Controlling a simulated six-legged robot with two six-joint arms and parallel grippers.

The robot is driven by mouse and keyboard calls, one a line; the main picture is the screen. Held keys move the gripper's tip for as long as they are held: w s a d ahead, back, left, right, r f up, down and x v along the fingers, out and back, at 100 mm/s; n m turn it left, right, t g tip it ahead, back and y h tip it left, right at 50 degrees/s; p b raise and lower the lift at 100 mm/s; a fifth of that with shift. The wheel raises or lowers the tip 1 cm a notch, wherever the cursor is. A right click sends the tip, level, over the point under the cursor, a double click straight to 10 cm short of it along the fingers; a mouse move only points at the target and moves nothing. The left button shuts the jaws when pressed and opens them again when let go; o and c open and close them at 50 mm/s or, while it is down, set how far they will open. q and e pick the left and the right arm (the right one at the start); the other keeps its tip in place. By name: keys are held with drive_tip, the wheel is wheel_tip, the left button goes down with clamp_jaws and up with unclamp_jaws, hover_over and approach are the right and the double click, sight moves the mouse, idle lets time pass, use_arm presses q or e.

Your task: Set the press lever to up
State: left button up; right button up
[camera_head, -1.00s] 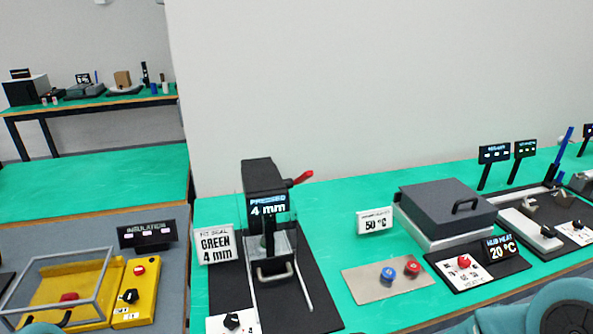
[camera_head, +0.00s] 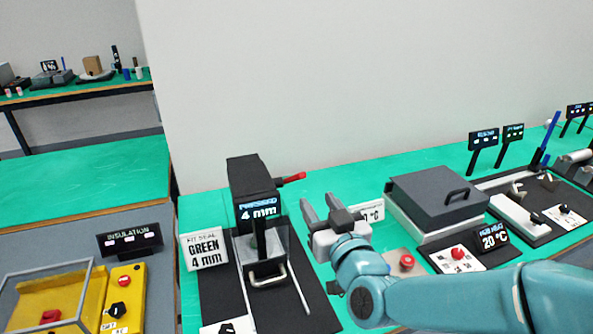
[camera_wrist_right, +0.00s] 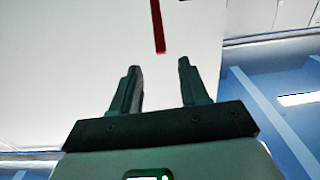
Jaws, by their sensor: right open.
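The press (camera_head: 252,180) is a black upright machine on a dark base plate, with a display reading "PRESSED 4 mm". Its lever (camera_head: 291,178) has a red handle that sticks out to the right from near the top, close to level and tilted slightly up. My right gripper (camera_head: 318,206) is open and empty, below and a little right of the red handle, apart from it. In the right wrist view the red handle (camera_wrist_right: 157,28) shows beyond the two open fingers (camera_wrist_right: 158,78). My left gripper is in neither view.
A grey lidded box (camera_head: 437,195) and a red button (camera_head: 407,261) are to the right. A yellow unit (camera_head: 125,295) is at lower left. The green table behind the press is clear.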

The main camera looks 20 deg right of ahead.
sight(300, 176)
drive_tip(key=w+p, duration=0.2)
drive_tip(key=w, duration=0.8)
drive_tip(key=shift+w+a+p, duration=0.1)
drive_tip(key=shift+a+p, duration=0.05)
drive_tip(key=shift+p, duration=0.25)
drive_tip(key=shift+w+a+r, duration=0.1)
drive_tip(key=shift+w, duration=0.15)
drive_tip(key=shift+w, duration=0.15)
drive_tip(key=shift+c, duration=0.3)
clamp_jaws()
